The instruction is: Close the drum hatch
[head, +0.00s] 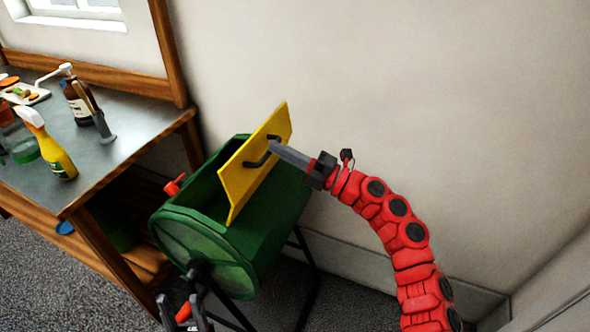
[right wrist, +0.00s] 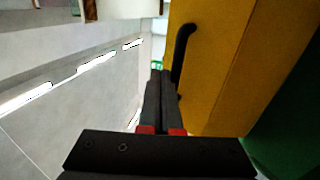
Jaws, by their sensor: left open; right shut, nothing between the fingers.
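The green drum (head: 205,250) stands on a black frame beside the table. Its yellow hatch (head: 235,180) is tilted up, and a dark opening shows beside it. A black handle (head: 258,161) is on the hatch's face; it also shows in the right wrist view (right wrist: 182,50). My right gripper (head: 272,146) is shut and empty, its tips at the handle's upper end. In the right wrist view, the shut fingers (right wrist: 160,75) point along the yellow hatch (right wrist: 225,65), close beside the handle; contact is unclear. My left gripper (head: 180,300) is open and empty, low in front of the drum.
A table (head: 135,140) at the left holds a yellow spray bottle (head: 55,155), a brown bottle (head: 80,105) and other items. A red part (head: 175,185) sits on the drum's left side. A bare wall (head: 400,90) stands behind.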

